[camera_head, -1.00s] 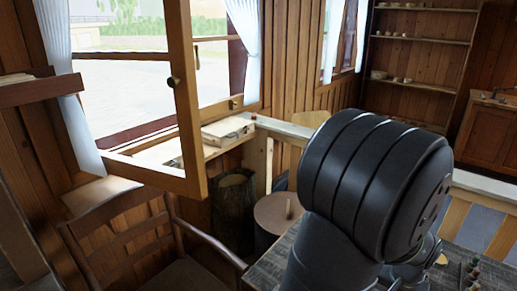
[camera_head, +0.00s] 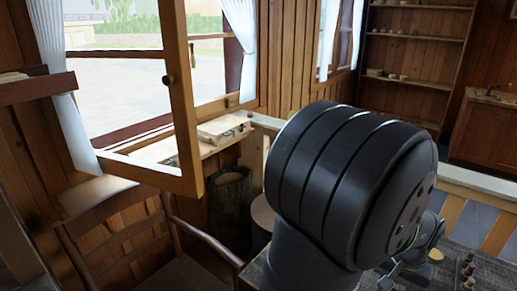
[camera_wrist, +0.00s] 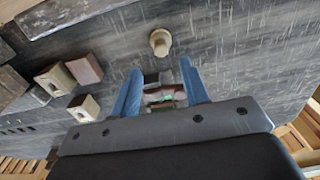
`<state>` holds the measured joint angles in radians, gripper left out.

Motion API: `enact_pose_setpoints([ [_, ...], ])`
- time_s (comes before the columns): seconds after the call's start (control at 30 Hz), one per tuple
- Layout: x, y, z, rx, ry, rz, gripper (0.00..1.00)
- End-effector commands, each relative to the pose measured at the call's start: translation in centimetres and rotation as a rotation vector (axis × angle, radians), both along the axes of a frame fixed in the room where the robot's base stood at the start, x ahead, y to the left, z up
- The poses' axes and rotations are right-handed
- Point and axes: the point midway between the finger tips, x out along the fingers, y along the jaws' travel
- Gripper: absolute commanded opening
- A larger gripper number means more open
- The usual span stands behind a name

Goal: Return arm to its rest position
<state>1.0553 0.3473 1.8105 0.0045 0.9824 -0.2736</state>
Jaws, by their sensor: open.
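My gripper (camera_wrist: 160,84) shows in the wrist view with its two blue fingers apart. A pale turned spool (camera_wrist: 160,42) stands on the dark, scratched tabletop (camera_wrist: 235,50), beyond the fingertips and apart from them. A small brownish and green thing shows between the fingers; I cannot tell what it is or whether it is near them. In the head view my arm's dark rounded joint fills the lower middle and right, and it hides most of the gripper and table.
In the wrist view several pale, square-holed blocks (camera_wrist: 84,107) and a reddish-brown block (camera_wrist: 84,69) are at the left. The head view shows small items (camera_head: 467,268) at lower right, a wooden chair (camera_head: 135,235) at left and an open window frame (camera_head: 183,100).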

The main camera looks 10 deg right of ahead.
Motion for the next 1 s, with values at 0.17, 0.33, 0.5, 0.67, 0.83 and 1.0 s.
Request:
enact_pose_setpoints([
  [0.17,0.0,-0.1,3.7,-0.004,-0.003,0.0,0.41],
  [0.33,-0.1,0.1,0.5,0.006,0.003,0.0,0.41],
  [0.5,-0.1,0.1,-2.9,0.006,0.003,0.0,0.41],
  [0.67,0.0,0.1,-6.0,0.004,0.003,0.0,0.41],
  [0.83,0.0,0.1,-8.8,0.004,0.003,0.0,0.41],
  [1.0,0.1,-0.1,-5.0,-0.005,-0.002,0.0,0.41],
])
